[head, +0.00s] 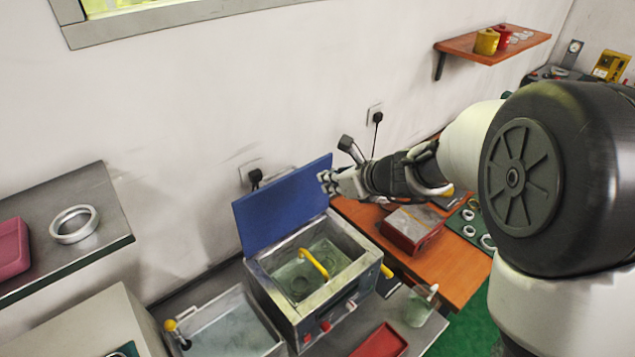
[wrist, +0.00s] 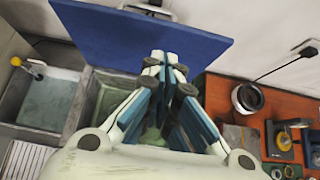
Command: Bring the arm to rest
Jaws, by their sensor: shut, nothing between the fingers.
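My gripper (head: 326,182) is at the end of my arm, which reaches in from the right in the head view. It is in front of the raised blue lid (head: 280,205) of the metal bath (head: 305,285), above the bath's right rear part. In the wrist view my gripper (wrist: 163,62) has its fingers together with nothing between them, and the blue lid (wrist: 135,38) is behind the tips. The fingers hide much of the bath in that view.
A yellow handle (head: 314,263) stands in the bath. A second basin (head: 225,325) is on its left. An orange bench (head: 465,260) with a red-and-grey box (head: 411,229) and several rings lies to the right. A metal ring (head: 74,224) lies on the left shelf (head: 105,215).

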